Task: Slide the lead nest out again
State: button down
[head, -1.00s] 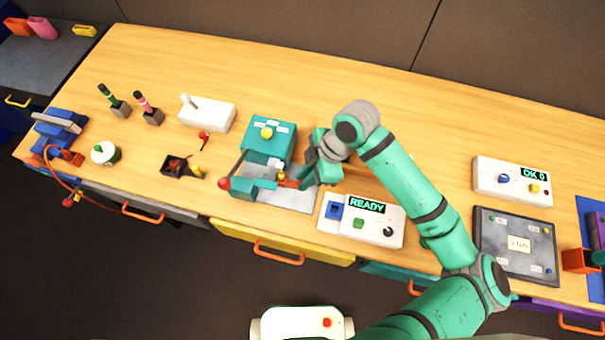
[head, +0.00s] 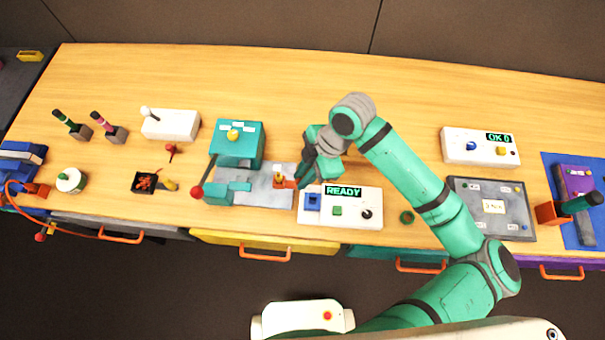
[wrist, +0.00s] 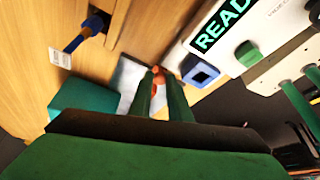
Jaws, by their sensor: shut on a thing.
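The lead nest (head: 284,183) is a small orange block with a yellowish top. It sits on the grey plate (head: 262,198) near its right end, to the right of the teal press (head: 236,143) and clear of its body. My gripper (head: 300,178) reaches in from the right and is shut on the nest's right side. In the wrist view the two green fingers (wrist: 158,88) are close together, with an orange bit of the nest (wrist: 157,70) at their tips. The fingers hide most of the nest there. A red-knobbed lever (head: 197,190) stands at the press's left.
The white READY box (head: 340,215) with a blue socket (head: 312,203) stands close right of the plate, under my arm. A black tray (head: 146,181) and a white box (head: 171,125) lie left of the press. The wood behind my arm is clear.

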jog(key=shift+w+d, duration=0.1)
jog(key=shift+d, duration=0.25)
jog(key=c, duration=1.8)
grip_release()
jog(key=shift+o, duration=0.7)
jog(key=shift+a, duration=0.1)
jog(key=shift+r, duration=0.15)
jog(key=v, duration=0.7)
jog(key=shift+r, duration=0.35)
